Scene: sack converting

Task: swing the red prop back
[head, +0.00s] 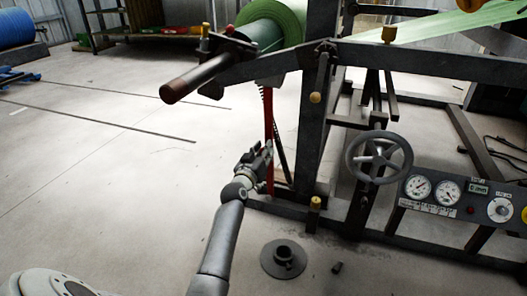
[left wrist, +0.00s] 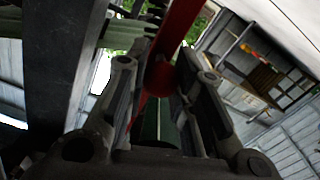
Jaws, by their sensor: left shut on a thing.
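The red prop (head: 268,112) is a thin, nearly upright bar under the green roll, beside the machine's dark frame post. My left gripper (head: 266,152) reaches in from below and is shut on the prop at its lower middle part. In the left wrist view the red prop (left wrist: 178,32) comes down from the top between the two fingers of my left gripper (left wrist: 166,76). The fingers hide part of the prop in the head view. My right gripper is in neither view.
The green roll (head: 281,19) sits above on a brown shaft (head: 200,77) that sticks out to the left. A handwheel (head: 379,157) and a gauge panel (head: 460,199) stand to the right. A round dark base (head: 283,259) lies on the floor in front. Floor to the left is clear.

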